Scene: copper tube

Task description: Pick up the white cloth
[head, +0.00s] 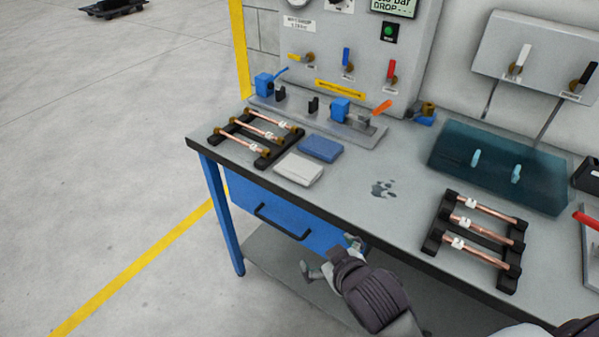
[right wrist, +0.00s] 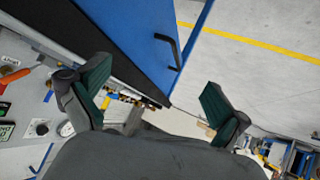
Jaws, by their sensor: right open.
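The white cloth (head: 298,170) lies folded flat on the grey workbench (head: 350,182), near its front edge and beside a folded blue cloth (head: 320,148). My right gripper (head: 332,256) is in front of the bench at the blue drawer, below and to the right of the white cloth and apart from it. Its two fingers are spread and nothing is between them, as the right wrist view (right wrist: 150,105) also shows. The white cloth cannot be made out in the right wrist view. My left gripper is not in view.
A rack of copper tubes (head: 256,136) stands left of the cloths, another (head: 474,240) at the right. A blue drawer (head: 285,215) with a black handle (head: 280,222) is under the benchtop. Clamps (head: 340,110) stand behind the cloths.

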